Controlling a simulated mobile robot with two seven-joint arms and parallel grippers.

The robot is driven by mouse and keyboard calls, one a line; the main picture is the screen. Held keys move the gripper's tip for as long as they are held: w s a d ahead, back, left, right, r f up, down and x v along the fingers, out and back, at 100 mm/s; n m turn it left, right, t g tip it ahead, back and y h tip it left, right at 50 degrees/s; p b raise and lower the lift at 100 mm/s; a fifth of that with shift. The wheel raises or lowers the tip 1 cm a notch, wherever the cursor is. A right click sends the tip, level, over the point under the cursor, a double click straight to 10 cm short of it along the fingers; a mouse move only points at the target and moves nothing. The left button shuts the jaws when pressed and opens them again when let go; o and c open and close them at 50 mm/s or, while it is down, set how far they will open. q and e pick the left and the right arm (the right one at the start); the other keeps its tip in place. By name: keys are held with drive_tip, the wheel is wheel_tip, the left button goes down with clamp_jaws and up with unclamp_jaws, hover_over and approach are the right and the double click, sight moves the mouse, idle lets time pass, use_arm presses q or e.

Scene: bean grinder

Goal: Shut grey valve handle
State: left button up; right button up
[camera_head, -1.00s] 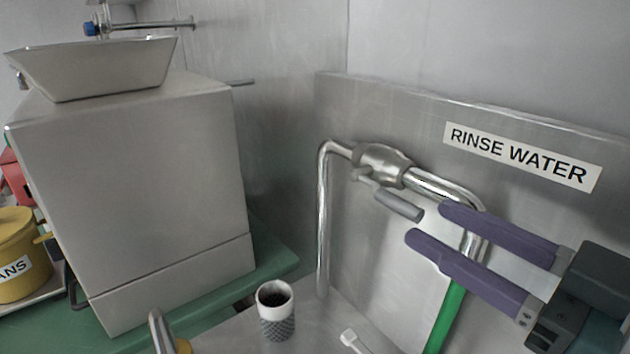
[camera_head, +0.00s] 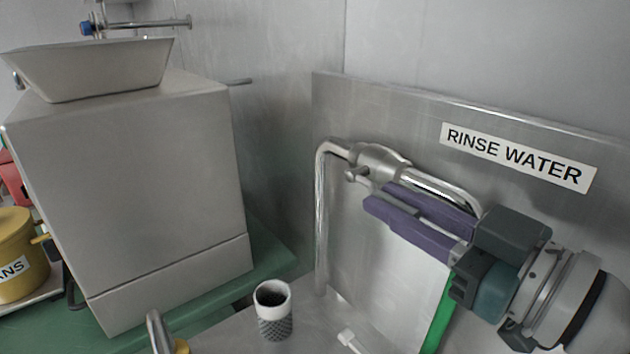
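The metal valve (camera_head: 378,158) sits on the rinse-water pipe, with a small stub (camera_head: 357,175) at its near side. The grey handle that belongs to it is almost wholly hidden by my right gripper. My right gripper (camera_head: 377,193) reaches in from the right, its two purple fingers lying alongside the pipe just below the valve, where the handle is. The fingers look close together, one above the other. I cannot tell whether they touch or clamp the handle. My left gripper is not in view.
A metal panel with a RINSE WATER label (camera_head: 516,156) stands behind the pipe (camera_head: 321,225). A cup (camera_head: 273,310) stands on the metal surface below. A big grey grinder (camera_head: 130,185) is at the left on a green surface, beside a yellow container (camera_head: 14,255).

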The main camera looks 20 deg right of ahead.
clamp_jaws()
idle(1.0)
